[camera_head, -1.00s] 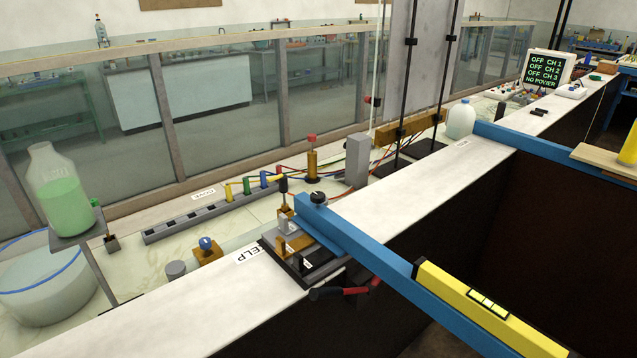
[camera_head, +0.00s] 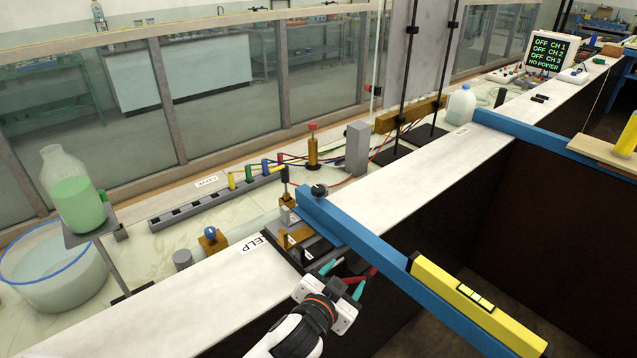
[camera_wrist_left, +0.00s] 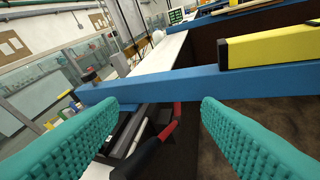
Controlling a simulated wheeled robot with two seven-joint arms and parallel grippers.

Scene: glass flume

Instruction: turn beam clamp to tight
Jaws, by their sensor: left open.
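A blue beam (camera_head: 365,237) lies across the white ledge, its near-left end in a dark clamp base (camera_head: 283,250) with brass parts. A lever with a red and black grip sticks out below the beam; in the left wrist view this lever (camera_wrist_left: 167,128) lies between the two finger pads, with no contact visible. A black knob (camera_head: 319,190) tops the beam's end. My left gripper (camera_head: 344,280) is open beside the ledge edge, its teal fingers around the lever area, partly hiding it in the head view. In the left wrist view the fingers (camera_wrist_left: 160,125) are wide apart. My right gripper is not visible.
A yellow level (camera_head: 470,305) lies on the beam. A bottle of green liquid (camera_head: 77,200) stands on a small stand at left, beside a clear tub (camera_head: 45,275). A power strip (camera_head: 215,205) with coloured plugs is behind. Open dark space lies right of the ledge.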

